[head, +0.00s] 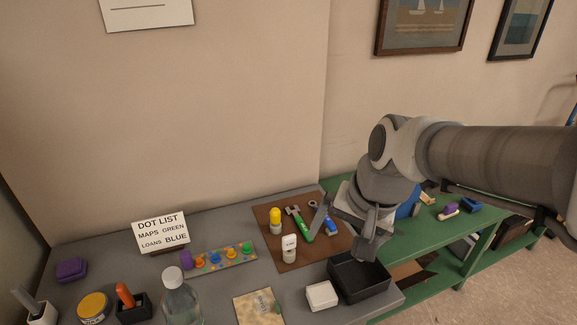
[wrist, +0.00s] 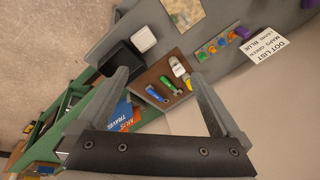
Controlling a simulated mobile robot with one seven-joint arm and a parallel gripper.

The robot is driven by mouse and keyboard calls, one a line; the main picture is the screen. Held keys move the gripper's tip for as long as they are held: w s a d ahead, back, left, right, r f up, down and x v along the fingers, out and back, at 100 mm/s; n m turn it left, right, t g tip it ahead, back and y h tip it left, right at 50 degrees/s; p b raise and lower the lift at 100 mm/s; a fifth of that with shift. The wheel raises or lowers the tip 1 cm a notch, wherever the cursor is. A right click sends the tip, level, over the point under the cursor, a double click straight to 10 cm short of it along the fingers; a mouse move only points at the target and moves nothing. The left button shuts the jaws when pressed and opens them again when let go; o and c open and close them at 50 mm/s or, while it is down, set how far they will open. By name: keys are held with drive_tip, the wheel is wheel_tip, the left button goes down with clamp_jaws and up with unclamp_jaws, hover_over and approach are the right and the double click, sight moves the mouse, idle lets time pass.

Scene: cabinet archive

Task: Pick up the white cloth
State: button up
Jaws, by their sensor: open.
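A small white folded square, which looks like the white cloth (head: 321,296), lies on the grey tabletop near its front right edge. It also shows in the wrist view (wrist: 143,38), beside the black tray. My gripper (head: 343,236) is above the table's right part, up and behind the cloth, apart from it. In the wrist view its two fingers (wrist: 160,77) are spread wide with nothing held between them.
A black open tray (head: 341,287) stands right of the cloth. A brown board (head: 268,221) with tools and bottles lies behind it. A speckled card (head: 259,307) and a clear bottle (head: 175,299) are to the left. A green shelf (head: 412,240) adjoins at right.

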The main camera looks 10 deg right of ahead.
drive_tip(key=w+f+m+g+p, duration=0.2)
drive_tip(key=w+f+m, duration=0.3)
drive_tip(key=w+f, duration=0.1)
drive_tip(key=m+g+h+p, duration=0.1)
drive_tip(key=m+h, duration=0.1)
drive_tip(key=m, duration=0.3)
hover_over(325, 292)
wheel_tip(325, 292, down, 7)
drive_tip(key=f, duration=0.3)
drive_tip(key=f+b, duration=0.1)
drive_tip(key=f, duration=0.7)
drive_tip(key=shift+w+d+f+b, duration=0.1)
drive_tip(key=shift+d+f+b, duration=0.05)
drive_tip(key=shift+d+b, duration=0.2)
drive_tip(key=shift+a+f, duration=0.2)
drive_tip(key=shift+f, duration=1.25)
drive_tip(key=shift+a+f, duration=0.2)
drive_tip(key=shift+f, duration=1.2)
drive_tip(key=shift+c, duration=0.3)
